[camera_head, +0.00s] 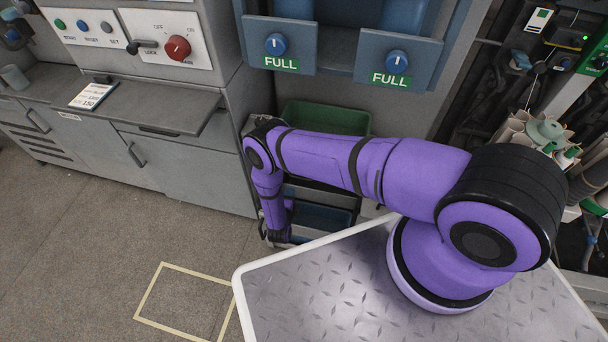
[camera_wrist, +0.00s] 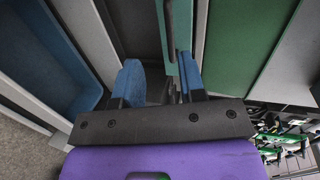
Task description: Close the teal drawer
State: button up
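The teal drawer shows in the wrist view as a narrow teal front panel (camera_wrist: 187,45) with a grey bar handle beside it, and a wide green surface lies to its right. In the head view a green open-topped drawer (camera_head: 325,118) stands out below the machine's panels, partly hidden by my arm. My gripper (camera_wrist: 160,82) has its two blue fingers spread apart. In the head view the fingers are hidden.
A blue drawer (camera_wrist: 62,62) lies left of my gripper in the wrist view; blue drawers (camera_head: 322,215) also show low behind my arm. A grey cabinet (camera_head: 190,160) stands at left. Floor at lower left is clear.

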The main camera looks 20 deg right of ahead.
jog(key=shift+m+h, duration=0.5)
jog(key=shift+h, duration=0.2)
jog(key=x, duration=0.7)
jog(key=d+x, duration=0.1)
jog(key=x, duration=0.3)
jog(key=shift+s+r, duration=0.25)
jog(key=shift+r, duration=0.1)
grip_shut()
